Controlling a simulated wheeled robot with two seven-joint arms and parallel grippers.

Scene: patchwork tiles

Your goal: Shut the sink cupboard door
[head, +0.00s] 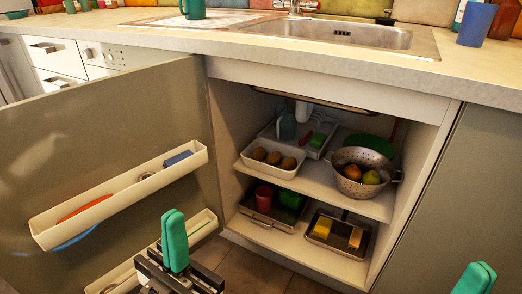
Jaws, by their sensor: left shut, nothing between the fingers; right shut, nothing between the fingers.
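The sink cupboard door (110,125) stands wide open on the left, hinged at the left side of the cupboard opening. Its inner face shows, with an upper white rack (120,197) and a lower rack (197,226) on it. The sink cupboard (310,178) is open under the sink, with its shelves in plain view. My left gripper (174,232), with teal fingertips, is shut and empty in front of the lower rack; I cannot tell if it touches it. My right gripper (477,276) is shut and empty at the bottom right, in front of the right-hand panel, partly cut off.
A colander of fruit (359,174) and a white tray of round brown items (271,161) stand on the upper shelf. Trays with a red cup (264,196) and yellow blocks (355,238) are below. The counter (230,40) overhangs the opening.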

